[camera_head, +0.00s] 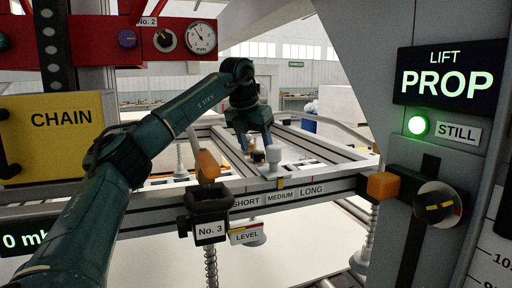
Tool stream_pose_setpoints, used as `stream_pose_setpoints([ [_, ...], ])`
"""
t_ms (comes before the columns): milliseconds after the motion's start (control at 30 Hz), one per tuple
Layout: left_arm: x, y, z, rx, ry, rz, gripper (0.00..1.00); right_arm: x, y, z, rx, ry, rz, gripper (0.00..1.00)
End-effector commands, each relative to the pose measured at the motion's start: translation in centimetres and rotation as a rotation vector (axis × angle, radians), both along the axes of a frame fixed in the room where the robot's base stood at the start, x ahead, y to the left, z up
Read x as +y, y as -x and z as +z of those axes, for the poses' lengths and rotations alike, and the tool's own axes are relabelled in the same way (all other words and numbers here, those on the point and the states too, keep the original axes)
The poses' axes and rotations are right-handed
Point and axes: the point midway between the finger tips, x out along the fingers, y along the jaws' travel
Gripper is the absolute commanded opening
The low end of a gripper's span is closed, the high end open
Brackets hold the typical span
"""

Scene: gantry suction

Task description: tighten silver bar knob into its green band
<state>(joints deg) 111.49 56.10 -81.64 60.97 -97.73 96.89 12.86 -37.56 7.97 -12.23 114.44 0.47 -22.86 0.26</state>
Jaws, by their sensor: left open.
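My left gripper (256,143) is beyond the labelled front beam, fingers pointing down. Its fingers stand apart, and I see nothing clearly held. A small pale grey knob (273,154) stands upright just right of the fingertips; contact cannot be told. A dark round knob with a light bar (165,40) sits on the red panel, beside a white "mm" dial (201,38). Another dark knob with a yellow bar (438,205) is on the right column. I cannot tell for sure which is the silver bar knob. No green band can be made out. My right gripper is not in view.
The front beam (330,187) reads SHORT, MEDIUM, LONG and crosses below the gripper. A black "No. 3" block (209,231) and orange blocks (383,186) stick out from it. The red panel (100,45) and yellow CHAIN box (58,130) stand left.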

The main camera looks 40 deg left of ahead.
Motion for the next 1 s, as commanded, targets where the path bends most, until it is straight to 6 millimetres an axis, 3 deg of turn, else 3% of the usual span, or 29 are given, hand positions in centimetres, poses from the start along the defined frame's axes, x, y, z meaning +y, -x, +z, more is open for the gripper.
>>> stream_pose_setpoints([
  [500,-0.7,3.9,9.8,-0.004,0.000,-0.001,0.57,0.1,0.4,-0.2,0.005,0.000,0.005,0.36],
  [700,-0.8,4.6,11.3,-0.002,0.000,0.000,0.57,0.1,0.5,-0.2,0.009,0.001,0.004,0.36],
  [1000,-0.8,4.7,11.4,-0.001,0.000,0.000,0.57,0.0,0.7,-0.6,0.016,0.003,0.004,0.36],
])
